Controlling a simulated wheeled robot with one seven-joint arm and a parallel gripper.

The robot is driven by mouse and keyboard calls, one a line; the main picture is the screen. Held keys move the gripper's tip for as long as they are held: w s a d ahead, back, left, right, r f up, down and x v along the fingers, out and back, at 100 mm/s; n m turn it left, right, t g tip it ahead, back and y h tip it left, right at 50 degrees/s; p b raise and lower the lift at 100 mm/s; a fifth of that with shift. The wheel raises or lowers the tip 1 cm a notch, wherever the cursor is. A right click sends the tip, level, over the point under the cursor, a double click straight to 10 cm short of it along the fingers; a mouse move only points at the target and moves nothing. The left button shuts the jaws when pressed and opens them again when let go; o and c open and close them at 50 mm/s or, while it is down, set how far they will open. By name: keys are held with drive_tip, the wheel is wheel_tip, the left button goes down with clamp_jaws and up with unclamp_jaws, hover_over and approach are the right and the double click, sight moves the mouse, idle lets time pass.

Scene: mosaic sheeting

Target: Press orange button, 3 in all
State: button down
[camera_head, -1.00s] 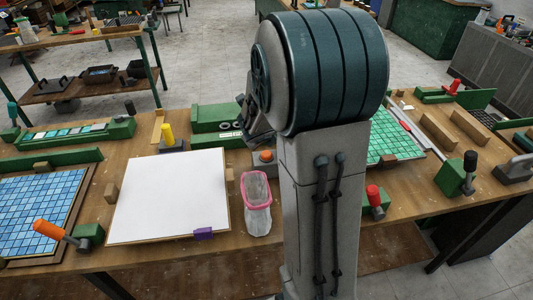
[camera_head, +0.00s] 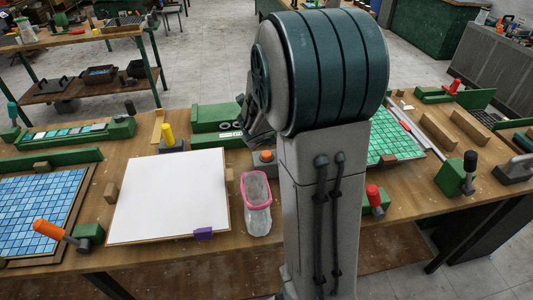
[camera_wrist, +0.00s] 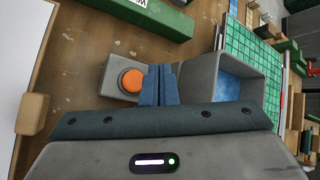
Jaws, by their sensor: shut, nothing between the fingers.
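The orange button (camera_wrist: 132,80) is a round cap on a grey box (camera_wrist: 114,88) in the wrist view. In the head view the orange button (camera_head: 267,155) shows just left of my arm, between the white board and my arm. My gripper (camera_wrist: 158,68) is shut and empty, its two blue-grey fingers together. In the wrist view the fingertips appear just right of the button; I cannot tell their height above it. In the head view my arm hides most of the gripper.
A grey open bin (camera_wrist: 223,84) with blue inside stands right of the fingers, beside a green tile sheet (camera_wrist: 253,58). A white board (camera_head: 168,195) lies left of the button. A pink-rimmed clear container (camera_head: 256,190) stands in front. Blue tiles (camera_head: 38,215) lie far left.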

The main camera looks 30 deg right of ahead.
idle(0.3)
drive_tip(key=s+a+r+m+g, duration=0.1)
drive_tip(key=s+r+m, duration=0.4)
drive_tip(key=m, duration=0.6)
drive_tip(key=s+a+r+m+g, duration=0.1)
drive_tip(key=s+a+r+m, duration=0.1)
drive_tip(key=s+m, duration=0.65)
drive_tip(key=s+a+m+g+y, duration=0.2)
drive_tip(key=s+a+m+y, duration=0.3)
drive_tip(key=s+a+m, duration=0.6)
drive_tip(key=a+m, duration=0.1)
drive_tip(key=m, duration=0.6)
drive_tip(key=shift+s+r+m, duration=0.15)
drive_tip(key=shift+r+m, duration=0.15)
drive_tip(key=shift+m, duration=0.05)
